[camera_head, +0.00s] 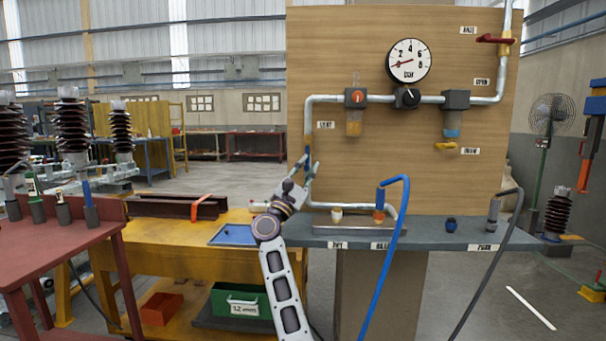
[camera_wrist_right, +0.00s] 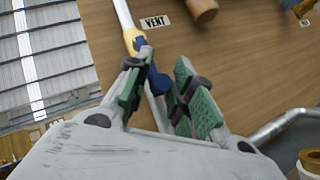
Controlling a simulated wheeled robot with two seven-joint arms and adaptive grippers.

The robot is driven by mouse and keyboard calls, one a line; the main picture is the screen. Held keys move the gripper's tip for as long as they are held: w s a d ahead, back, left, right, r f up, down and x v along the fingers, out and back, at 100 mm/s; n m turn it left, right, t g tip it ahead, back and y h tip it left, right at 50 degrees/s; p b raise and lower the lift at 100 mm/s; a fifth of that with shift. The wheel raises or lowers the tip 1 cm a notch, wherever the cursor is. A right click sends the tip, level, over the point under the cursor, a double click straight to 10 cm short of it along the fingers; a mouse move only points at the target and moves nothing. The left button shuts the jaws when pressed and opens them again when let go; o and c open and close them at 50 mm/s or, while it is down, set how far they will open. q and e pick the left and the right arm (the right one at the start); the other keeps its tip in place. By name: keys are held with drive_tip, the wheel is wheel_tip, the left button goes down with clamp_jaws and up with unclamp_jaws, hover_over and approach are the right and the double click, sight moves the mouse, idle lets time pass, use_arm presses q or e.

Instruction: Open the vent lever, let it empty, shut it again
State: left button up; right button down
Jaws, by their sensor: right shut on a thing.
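The vent valve (camera_wrist_right: 134,40) sits on the vertical pipe at the left of the wooden panel, beside the VENT label (camera_wrist_right: 155,20). Its blue vent lever (camera_wrist_right: 157,80) lies between the green finger pads of my right gripper (camera_wrist_right: 166,98), which is shut on it. My left gripper is not in view.
A grey shelf (camera_head: 440,238) runs below the panel, with a blue hose (camera_head: 381,262) and a dark hose hanging from it. The panel (camera_head: 480,190) carries a regulator knob (camera_head: 407,97), a filter bowl (camera_head: 354,122) and a red lever (camera_head: 495,39). A yellow bench (camera_head: 180,236) stands left.

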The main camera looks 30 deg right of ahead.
drive_tip(key=shift+s+d+r+m, duration=0.15)
drive_tip(key=shift+d+r+m, duration=0.1)
drive_tip(key=shift+m, duration=0.15)
drive_tip(key=c, duration=1.6)
unclamp_jaws()
drive_tip(key=shift+o, duration=0.9)
drive_tip(key=shift+d+f, duration=0.1)
drive_tip(key=shift+a+f, duration=0.1)
drive_tip(key=shift+a, duration=0.1)
drive_tip(key=shift+a+f, duration=0.1)
drive_tip(key=shift+s+a+f, duration=0.1)
drive_tip(key=shift+a+f, duration=0.2)
drive_tip(key=shift+a, duration=0.1)
drive_tip(key=shift+v, duration=2.95)
drive_tip(key=shift+c, duration=0.4)
